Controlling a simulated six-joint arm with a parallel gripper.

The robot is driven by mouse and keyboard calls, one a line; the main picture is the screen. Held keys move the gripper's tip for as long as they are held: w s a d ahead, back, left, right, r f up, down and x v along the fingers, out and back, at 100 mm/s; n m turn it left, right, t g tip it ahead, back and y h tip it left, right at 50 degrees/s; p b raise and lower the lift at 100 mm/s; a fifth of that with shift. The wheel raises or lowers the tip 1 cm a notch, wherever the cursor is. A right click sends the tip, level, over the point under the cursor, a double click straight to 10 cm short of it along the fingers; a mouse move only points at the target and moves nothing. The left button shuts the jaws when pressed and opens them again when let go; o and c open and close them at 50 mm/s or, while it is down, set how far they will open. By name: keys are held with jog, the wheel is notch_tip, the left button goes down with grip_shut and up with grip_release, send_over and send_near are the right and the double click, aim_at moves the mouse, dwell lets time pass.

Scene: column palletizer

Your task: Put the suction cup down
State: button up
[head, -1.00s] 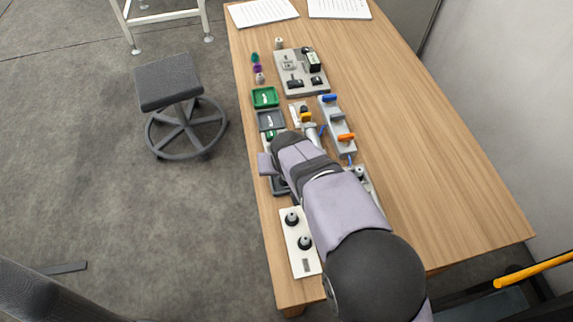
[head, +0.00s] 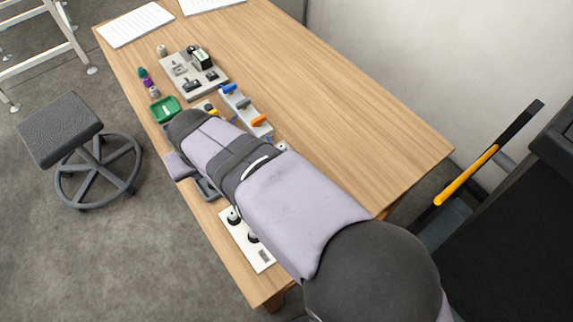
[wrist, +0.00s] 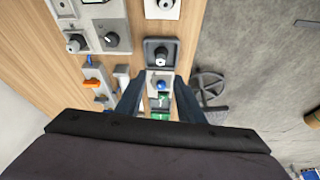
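A small dark suction cup with a pale top (wrist: 161,55) stands inside a dark grey tray (wrist: 147,44) in the wrist view. My gripper (wrist: 160,76) shows there as two dark fingers, spread apart, with a visible gap between them. The tray and cup lie just beyond the fingertips. No finger visibly touches the cup. A pale block with a blue knob (wrist: 161,85) shows between the fingers; I see no clear contact with it. In the head view my arm covers the gripper and the cup; only an edge of the dark tray (head: 207,189) shows.
A white plate (head: 259,259) with dark round fittings lies near the table's front. A green tray (head: 165,109), a grey fixture (head: 222,90) and a rack with blue and orange parts (head: 240,104) stand farther back. The table's right side is clear. A stool (head: 62,130) stands left.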

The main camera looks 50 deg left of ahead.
jog(key=w+d+m+h, duration=0.1)
jog(key=w+d+m, duration=0.1)
jog(key=w+d, duration=0.45)
jog(key=w+d+m+t, duration=0.1)
jog(key=w+d, duration=0.2)
jog(key=w, duration=0.6)
jog(key=w+d+m+h, duration=0.1)
jog(key=w+d+m, duration=0.1)
jog(key=w+d, duration=0.45)
jog(key=w+d+m, duration=0.2)
jog(key=w+d, duration=0.6)
jog(key=d, duration=0.1)
jog(key=w+d+f+m+h, duration=0.1)
jog(key=d+m, duration=0.1)
jog(key=d, duration=0.6)
jog(key=w+d+f+m+h, duration=0.1)
jog(key=w+d+m, duration=0.1)
jog(key=d, duration=0.6)
jog(key=s+d+f+m, duration=0.1)
jog(key=s+d, duration=0.3)
jog(key=d, duration=0.4)
jog(key=s+d+f+m+g, duration=0.1)
jog(key=s+d+m, duration=0.3)
jog(key=d, duration=0.4)
jog(key=shift+s+d+f+g, duration=0.15)
jog(key=shift+s+g, duration=0.1)
jog(key=shift+g, duration=0.05)
